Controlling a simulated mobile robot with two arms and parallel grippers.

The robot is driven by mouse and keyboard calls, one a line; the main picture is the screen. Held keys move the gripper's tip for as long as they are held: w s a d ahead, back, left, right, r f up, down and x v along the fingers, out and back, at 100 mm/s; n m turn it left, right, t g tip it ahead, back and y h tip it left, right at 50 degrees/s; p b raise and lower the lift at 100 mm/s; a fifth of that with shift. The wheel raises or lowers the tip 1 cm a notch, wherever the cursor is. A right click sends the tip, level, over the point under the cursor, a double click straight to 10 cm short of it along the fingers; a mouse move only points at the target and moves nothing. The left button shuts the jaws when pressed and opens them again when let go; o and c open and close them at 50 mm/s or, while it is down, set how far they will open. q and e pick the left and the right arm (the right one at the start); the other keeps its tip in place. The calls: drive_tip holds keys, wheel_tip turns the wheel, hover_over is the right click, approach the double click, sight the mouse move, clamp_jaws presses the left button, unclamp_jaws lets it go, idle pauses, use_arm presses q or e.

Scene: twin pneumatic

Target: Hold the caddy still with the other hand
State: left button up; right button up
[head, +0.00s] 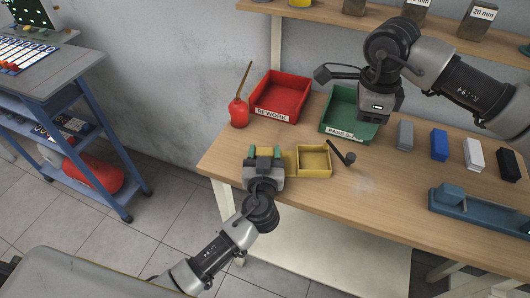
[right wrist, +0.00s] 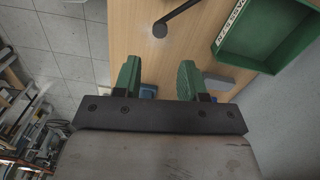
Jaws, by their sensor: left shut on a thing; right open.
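The yellow caddy (head: 315,175) sits near the front edge of the wooden table in the head view. An open, seemingly empty compartment shows on its right; its left part is mostly hidden by my left gripper. My left gripper (head: 264,152), with green fingers, is shut at the caddy's left end; the exact contact is hidden. My right gripper (head: 377,106) is above the table by the green bin, apart from the caddy. In the right wrist view, my right gripper's green fingers (right wrist: 161,80) are spread with nothing held between them.
A black crank-shaped piece (head: 343,153) lies right of the caddy. A red bin (head: 281,96), green bin (head: 341,125) and red oil can (head: 238,112) stand behind. Several coloured blocks (head: 439,145) and a blue fixture (head: 477,208) are at right.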

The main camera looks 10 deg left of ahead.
clamp_jaws()
drive_tip(key=w+d+f+n+g+y, duration=0.1)
drive_tip(key=w+d+f+n+y, duration=0.1)
drive_tip(key=d+y, duration=0.7)
drive_tip(key=shift+w+d+f+g, duration=0.4)
drive_tip(key=shift+w+d+f, duration=0.1)
drive_tip(key=shift+d, duration=2.5)
